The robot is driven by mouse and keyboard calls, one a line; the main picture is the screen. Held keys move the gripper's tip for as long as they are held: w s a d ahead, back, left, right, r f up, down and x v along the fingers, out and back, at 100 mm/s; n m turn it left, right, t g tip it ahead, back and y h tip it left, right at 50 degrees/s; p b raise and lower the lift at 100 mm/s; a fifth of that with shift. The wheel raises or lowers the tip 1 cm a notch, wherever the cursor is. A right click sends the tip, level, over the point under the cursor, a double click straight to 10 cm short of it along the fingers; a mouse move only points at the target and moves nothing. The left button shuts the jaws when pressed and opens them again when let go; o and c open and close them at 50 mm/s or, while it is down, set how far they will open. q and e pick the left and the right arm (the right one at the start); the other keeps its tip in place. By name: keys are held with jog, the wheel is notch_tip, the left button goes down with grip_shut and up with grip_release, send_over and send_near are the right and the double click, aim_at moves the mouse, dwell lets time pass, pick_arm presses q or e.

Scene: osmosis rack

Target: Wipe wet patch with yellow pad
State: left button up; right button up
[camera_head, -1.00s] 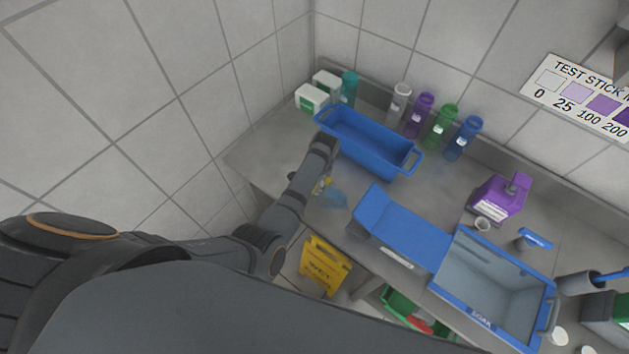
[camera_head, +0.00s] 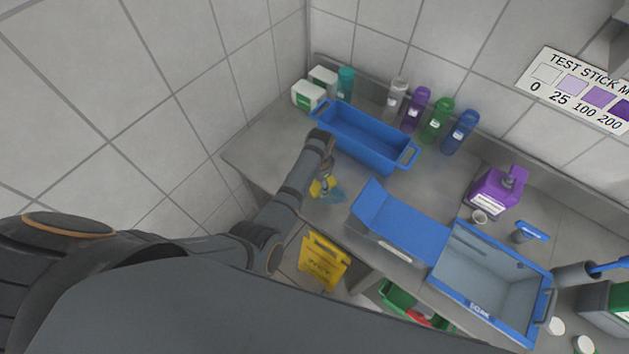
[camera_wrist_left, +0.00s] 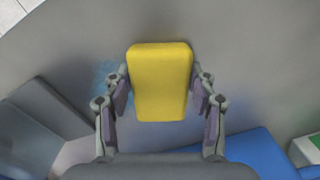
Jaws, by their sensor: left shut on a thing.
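My left gripper (camera_head: 326,178) is shut on the yellow pad (camera_wrist_left: 160,82), with one finger on each side of it in the left wrist view. In the head view a small part of the yellow pad (camera_head: 321,188) shows beside my wrist, low over the grey counter. The wet patch (camera_head: 338,194) is a pale blue stain on the counter, just right of the pad. In the left wrist view some of the wet patch (camera_wrist_left: 108,80) shows at the pad's left. I cannot tell whether the pad touches the counter. My right gripper is not in view.
A blue bin (camera_head: 365,140) stands behind the gripper. A blue lid (camera_head: 400,222) and an open soak tub (camera_head: 490,280) are to the right. Several bottles (camera_head: 437,120) line the back wall. A yellow wet-floor sign (camera_head: 323,262) stands below the counter's front edge.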

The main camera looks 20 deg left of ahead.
pick_arm(q)
jog(key=shift+w+d+r, duration=0.25)
jog(key=shift+w+d, duration=0.1)
jog(key=shift+d, duration=0.4)
jog(key=a, duration=0.1)
jog(key=w+a, duration=0.1)
jog(key=shift+a, duration=0.3)
jog(key=shift+w+a+r, duration=0.1)
jog(key=shift+a, duration=0.35)
jog(key=shift+w+a+f, duration=0.1)
jog(key=shift+w+a, duration=0.25)
jog(key=shift+a, duration=0.55)
jog(key=shift+w+a+f, duration=0.1)
jog(key=shift+w+a, duration=0.2)
jog(key=shift+a, duration=0.55)
jog(key=shift+d+r, duration=0.1)
jog(key=shift+r, duration=2.95)
jog(key=shift+r, duration=0.15)
jog(key=shift+r, duration=1.35)
